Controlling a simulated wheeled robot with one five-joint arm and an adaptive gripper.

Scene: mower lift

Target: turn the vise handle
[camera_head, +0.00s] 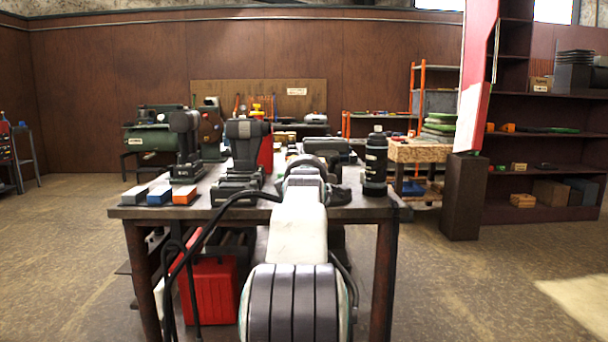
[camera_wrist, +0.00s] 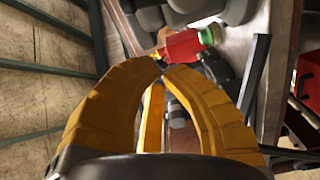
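In the wrist view my gripper (camera_wrist: 163,66) shows two orange-yellow fingers that bow outward and come together at the tips, with only a sliver between them. I see nothing clearly held. In the head view my gripper is hidden behind my own arm, which reaches over the workbench (camera_head: 345,212). Dark grey metal pieces (camera_head: 330,147) stand on the bench around the arm's end. I cannot tell which part is the vise or its handle. In the wrist view a red item with a green end (camera_wrist: 185,46) lies just beyond the fingertips.
Grey, blue and orange-topped blocks (camera_head: 159,194) lie at the bench's front left. A black cylinder (camera_head: 375,165) stands at its right. Dark tools (camera_head: 245,150) stand left of my arm. A red case (camera_head: 212,290) is under the bench. Floor at both sides is clear.

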